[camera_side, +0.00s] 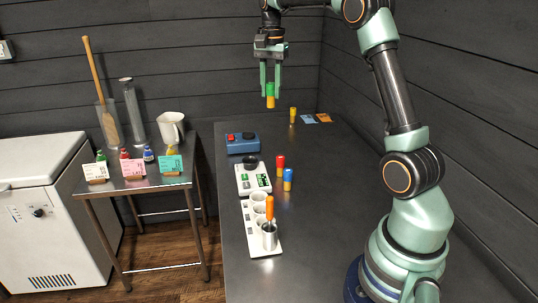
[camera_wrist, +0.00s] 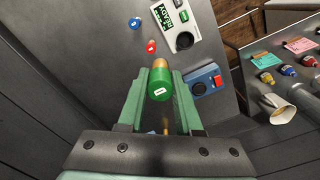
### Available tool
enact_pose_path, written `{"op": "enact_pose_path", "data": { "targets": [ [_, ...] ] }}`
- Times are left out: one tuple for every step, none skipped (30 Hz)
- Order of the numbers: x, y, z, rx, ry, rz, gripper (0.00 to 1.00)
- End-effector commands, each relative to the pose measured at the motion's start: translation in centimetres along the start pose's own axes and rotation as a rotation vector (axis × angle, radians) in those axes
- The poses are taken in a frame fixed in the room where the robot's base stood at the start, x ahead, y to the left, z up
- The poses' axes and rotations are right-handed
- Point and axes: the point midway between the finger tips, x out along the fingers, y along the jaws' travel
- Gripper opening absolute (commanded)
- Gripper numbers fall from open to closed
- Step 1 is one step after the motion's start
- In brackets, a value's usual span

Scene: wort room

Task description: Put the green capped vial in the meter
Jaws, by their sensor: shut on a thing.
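The green capped vial (camera_side: 270,101) has an amber body and hangs upright in my gripper (camera_side: 270,86), well above the bench. In the wrist view, its green cap (camera_wrist: 160,88) sits between the two fingers of my gripper (camera_wrist: 160,82), which is shut on it. A white device (camera_side: 253,178) with a green display and a dark round well stands on the bench, below and left of the vial; in the wrist view its display reads READY (camera_wrist: 186,22). Its well looks empty. A blue box (camera_side: 243,143) with a red button and a dark round top stands behind it.
Red (camera_side: 281,165) and blue (camera_side: 288,179) capped vials stand right of the white device. A white holder (camera_side: 266,248) with cups and an orange-handled tool is in front.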

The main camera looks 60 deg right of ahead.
Motion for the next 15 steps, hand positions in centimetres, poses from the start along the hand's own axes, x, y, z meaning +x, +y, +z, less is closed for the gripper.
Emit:
{"op": "enact_pose_path", "data": {
  "targets": [
    [0.1, -1.3, -0.1, -0.003, 0.000, 0.000, 0.00],
    [0.1, -1.9, -0.1, -0.003, -0.001, 0.001, 0.00],
    [0.1, -2.7, -0.1, -0.003, 0.000, 0.000, 0.00],
    [0.1, -3.2, -0.1, -0.003, 0.000, 0.000, 0.00],
    [0.1, -3.8, 0.0, -0.003, 0.000, 0.000, 0.00],
    [0.2, -4.4, 0.0, -0.002, 0.000, 0.000, 0.00],
    [0.2, -4.8, 0.1, -0.002, 0.000, 0.001, 0.00],
    [0.2, -5.2, 0.1, -0.002, 0.001, -0.001, 0.00],
    [0.3, -5.7, 0.2, -0.002, 0.000, 0.000, 0.00],
    [0.3, -6.0, 0.2, -0.002, 0.001, -0.001, 0.00],
    [0.4, -6.2, 0.3, -0.001, 0.000, 0.000, 0.00],
    [0.4, -6.5, 0.4, -0.001, 0.001, -0.002, 0.00],
    [0.4, -6.7, 0.4, -0.001, 0.001, -0.002, 0.00],
    [0.4, -6.8, 0.4, 0.000, 0.001, -0.001, 0.00],
    [0.5, -6.9, 0.5, 0.000, 0.001, -0.001, 0.00]
  ]
}}
